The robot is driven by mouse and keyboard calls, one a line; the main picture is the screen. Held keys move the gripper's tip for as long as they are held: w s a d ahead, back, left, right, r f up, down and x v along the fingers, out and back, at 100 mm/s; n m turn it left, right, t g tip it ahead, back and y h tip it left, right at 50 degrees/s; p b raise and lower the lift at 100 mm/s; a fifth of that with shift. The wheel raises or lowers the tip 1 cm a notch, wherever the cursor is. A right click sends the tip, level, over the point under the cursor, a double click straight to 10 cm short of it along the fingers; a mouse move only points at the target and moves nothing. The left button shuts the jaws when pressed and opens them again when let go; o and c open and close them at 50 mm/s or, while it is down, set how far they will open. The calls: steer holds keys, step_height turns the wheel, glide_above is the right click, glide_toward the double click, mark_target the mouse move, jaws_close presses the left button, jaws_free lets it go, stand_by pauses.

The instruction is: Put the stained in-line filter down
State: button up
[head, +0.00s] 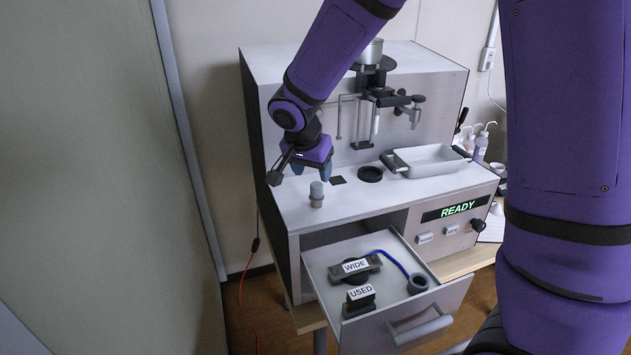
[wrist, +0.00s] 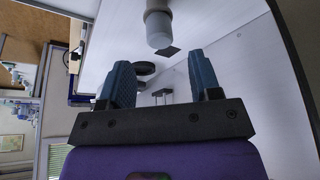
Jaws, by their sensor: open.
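A small grey cylinder with a tan lower part, which looks like the in-line filter (head: 316,194), stands upright on the white deck of the analyser (head: 350,203), near its front left edge. It also shows at the top of the wrist view (wrist: 158,24), beyond the fingertips. I cannot make out a stain at this size. My gripper (head: 311,172) is open and empty, just above and behind the filter, apart from it. In the wrist view the two blue fingers (wrist: 160,75) are spread with nothing between them.
A black ring (head: 370,174) and a white tray (head: 432,160) lie to the right on the deck. Below, an open drawer (head: 312,262) holds pieces labelled WIDE (head: 355,266) and USED (head: 361,292), and a blue tube with a dark ring (head: 417,284). A READY display (head: 458,210) is lit.

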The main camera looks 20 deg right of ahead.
steer(key=v, duration=0.6)
steer(key=s+d+r+n+y, duration=0.1)
steer(key=s+d+r+n, duration=0.1)
steer(key=s+d+r, duration=0.3)
steer(key=s+d+r+n+y, duration=0.1)
steer(key=s+d+r+n, duration=0.2)
steer(key=s, duration=0.4)
steer(key=s+d+r+n+t, duration=0.1)
steer(key=s+n, duration=0.1)
steer(key=s, duration=0.5)
steer(key=s+d+r+n+t+y, duration=0.1)
steer(key=s+n, duration=0.1)
steer(key=s, duration=0.5)
steer(key=shift+d+r, duration=0.25)
steer(key=shift+d, duration=0.15)
